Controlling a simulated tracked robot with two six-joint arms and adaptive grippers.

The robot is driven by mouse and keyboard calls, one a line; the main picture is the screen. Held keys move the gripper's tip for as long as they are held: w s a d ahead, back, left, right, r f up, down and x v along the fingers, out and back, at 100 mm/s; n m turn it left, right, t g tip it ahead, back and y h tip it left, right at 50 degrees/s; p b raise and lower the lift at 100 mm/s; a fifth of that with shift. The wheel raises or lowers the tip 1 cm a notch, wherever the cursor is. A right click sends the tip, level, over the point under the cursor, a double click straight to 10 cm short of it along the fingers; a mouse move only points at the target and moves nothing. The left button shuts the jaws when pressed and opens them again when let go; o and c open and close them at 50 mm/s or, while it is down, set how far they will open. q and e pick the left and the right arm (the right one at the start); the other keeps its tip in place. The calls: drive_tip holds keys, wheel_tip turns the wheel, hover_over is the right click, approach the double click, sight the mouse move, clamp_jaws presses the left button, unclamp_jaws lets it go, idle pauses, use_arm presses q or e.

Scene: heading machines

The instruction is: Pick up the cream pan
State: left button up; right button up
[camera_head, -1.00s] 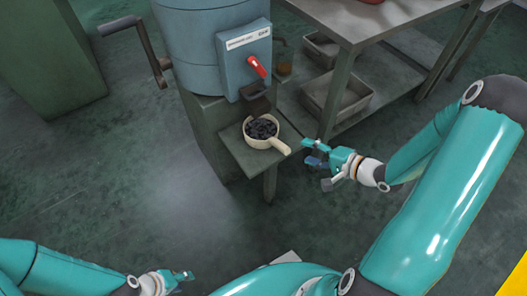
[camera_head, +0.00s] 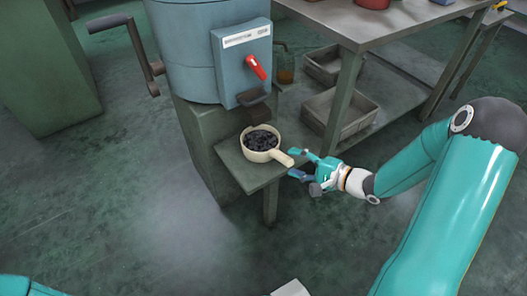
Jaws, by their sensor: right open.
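The cream pan (camera_head: 262,155) sits upright on the small grey-green ledge below the spout of the blue machine. It holds several dark lumps. Its handle points right and slightly toward me, past the ledge's edge. My right gripper (camera_head: 292,163) is open, with its fingertips at the end of the handle. One finger shows above and one below the handle's tip; I cannot tell whether they touch it. Of my left arm only a teal piece shows at the lower left corner; its gripper is out of view.
The blue machine (camera_head: 185,50) has a red lever (camera_head: 257,67) and a crank at left. A grey metal table (camera_head: 385,22) stands to the right, with grey trays (camera_head: 341,112) on its lower shelf. A green cabinet is at far left.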

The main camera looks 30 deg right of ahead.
sight(280, 157)
drive_tip(key=b+x, duration=0.3)
drive_tip(key=x, duration=0.2)
drive_tip(key=shift+w+a, duration=0.1)
drive_tip(key=shift+a, duration=0.1)
drive_tip(key=shift+w+a, duration=0.1)
drive_tip(key=shift+w, duration=0.15)
drive_tip(key=shift+c, duration=0.3)
drive_tip(key=shift+r, duration=0.1)
clamp_jaws()
